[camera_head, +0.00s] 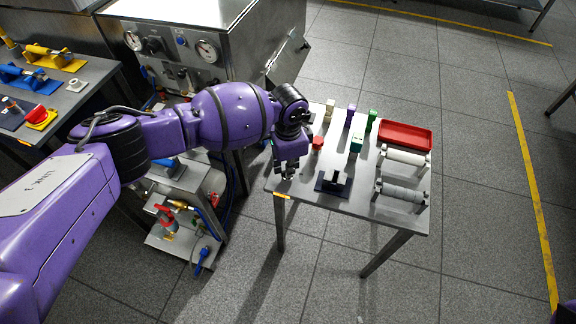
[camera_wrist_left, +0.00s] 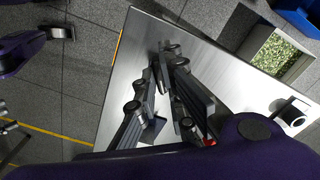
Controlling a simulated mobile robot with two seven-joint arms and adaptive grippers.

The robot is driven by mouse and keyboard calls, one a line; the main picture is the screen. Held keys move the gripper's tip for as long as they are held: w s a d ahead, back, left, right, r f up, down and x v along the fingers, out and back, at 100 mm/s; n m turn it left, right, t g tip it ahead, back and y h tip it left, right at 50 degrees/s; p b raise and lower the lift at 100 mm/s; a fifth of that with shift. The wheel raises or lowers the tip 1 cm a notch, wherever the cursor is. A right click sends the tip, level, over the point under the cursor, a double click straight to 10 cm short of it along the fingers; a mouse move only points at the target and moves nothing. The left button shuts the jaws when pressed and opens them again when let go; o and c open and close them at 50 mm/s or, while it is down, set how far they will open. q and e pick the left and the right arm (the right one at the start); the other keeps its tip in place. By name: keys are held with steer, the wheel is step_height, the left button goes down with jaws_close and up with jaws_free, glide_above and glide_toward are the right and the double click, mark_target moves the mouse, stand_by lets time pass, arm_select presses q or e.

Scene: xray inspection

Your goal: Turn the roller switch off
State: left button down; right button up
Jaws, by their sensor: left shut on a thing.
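My left gripper (camera_head: 287,172) is low over the left end of the small steel table (camera_head: 300,196). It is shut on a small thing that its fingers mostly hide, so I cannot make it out. In the left wrist view the dark fingers of the left gripper (camera_wrist_left: 165,88) reach over the bare steel top. A black plate with an upright lever (camera_head: 333,182) stands to the right of the gripper, apart from it. I cannot tell which part is the roller switch. My right gripper is not in view.
A red tray (camera_head: 405,136), a white roller (camera_head: 404,156) and a grey roller (camera_head: 401,191) are at the table's right. Several small coloured pieces stand along the back. A steel machine with gauges (camera_head: 190,50) is behind left.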

arm_select(q)
steer(key=n+p, duration=0.2)
steer(key=n, duration=0.1)
steer(key=shift+r+p, duration=0.3)
steer(key=shift+p, duration=0.05)
steer(key=n+p, duration=0.2)
steer(key=n, duration=0.2)
steer(key=shift+n, duration=0.4)
steer(key=shift+f+n+p, duration=0.15)
steer(key=shift+n+p, duration=0.55)
steer(key=shift+n, duration=0.7)
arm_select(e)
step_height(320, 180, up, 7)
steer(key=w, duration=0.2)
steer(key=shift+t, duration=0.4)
arm_select(q)
steer(key=shift+f, duration=0.1)
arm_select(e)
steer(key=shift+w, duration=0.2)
arm_select(q)
steer(key=c, duration=1.8)
jaws_free()
steer(key=shift+c, duration=0.2)
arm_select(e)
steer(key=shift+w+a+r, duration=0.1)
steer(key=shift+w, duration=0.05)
arm_select(q)
step_height(320, 180, up, 12)
